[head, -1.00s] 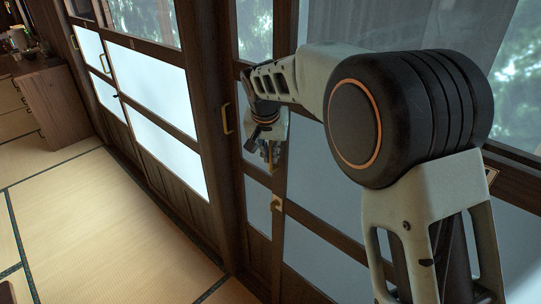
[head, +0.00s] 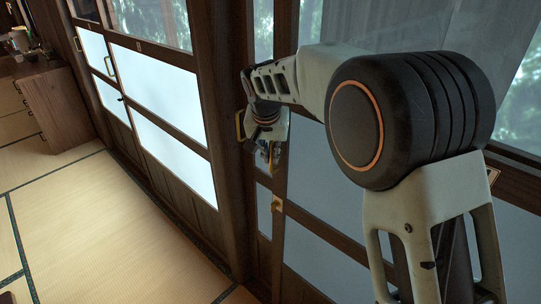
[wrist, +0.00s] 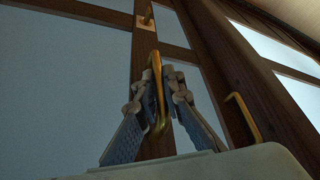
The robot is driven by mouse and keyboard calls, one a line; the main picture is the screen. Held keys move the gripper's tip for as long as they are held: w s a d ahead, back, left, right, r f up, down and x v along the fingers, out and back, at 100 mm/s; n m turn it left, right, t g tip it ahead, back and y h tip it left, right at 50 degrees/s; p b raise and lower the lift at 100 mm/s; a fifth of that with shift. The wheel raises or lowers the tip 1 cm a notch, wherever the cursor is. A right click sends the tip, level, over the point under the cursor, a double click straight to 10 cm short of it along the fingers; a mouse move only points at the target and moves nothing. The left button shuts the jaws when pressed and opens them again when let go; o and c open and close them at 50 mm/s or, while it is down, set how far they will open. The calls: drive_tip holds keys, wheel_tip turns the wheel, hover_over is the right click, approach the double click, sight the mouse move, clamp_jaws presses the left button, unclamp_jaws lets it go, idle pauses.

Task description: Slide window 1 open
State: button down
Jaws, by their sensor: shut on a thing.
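My gripper (head: 268,155) is shut on a brass handle (wrist: 157,92) on a dark wooden stile of the sliding window (wrist: 75,85). In the wrist view, its blue-padded fingers stand on both sides of the handle. In the head view, my arm and gripper hide this handle and much of the window. A small brass fitting (head: 277,203) sits on the same stile. Only a narrow strip of pane shows between this stile and the dark frame to its left. No label tells which window is number 1.
A second brass handle (head: 240,125) is close to the left of my gripper; it also shows in the wrist view (wrist: 243,118). More sliding panels (head: 155,85) run to the left. A wooden cabinet (head: 58,108) stands at the far left. The tatami floor (head: 110,220) is clear.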

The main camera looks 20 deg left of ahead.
drive_tip(key=shift+w+r, duration=0.1)
drive_tip(key=shift+r, duration=0.1)
drive_tip(key=c, duration=2.3)
unclamp_jaws()
drive_tip(key=shift+f, duration=0.1)
drive_tip(key=v, duration=1.2)
drive_tip(key=shift+s+d, duration=0.1)
drive_tip(key=shift+s, duration=0.1)
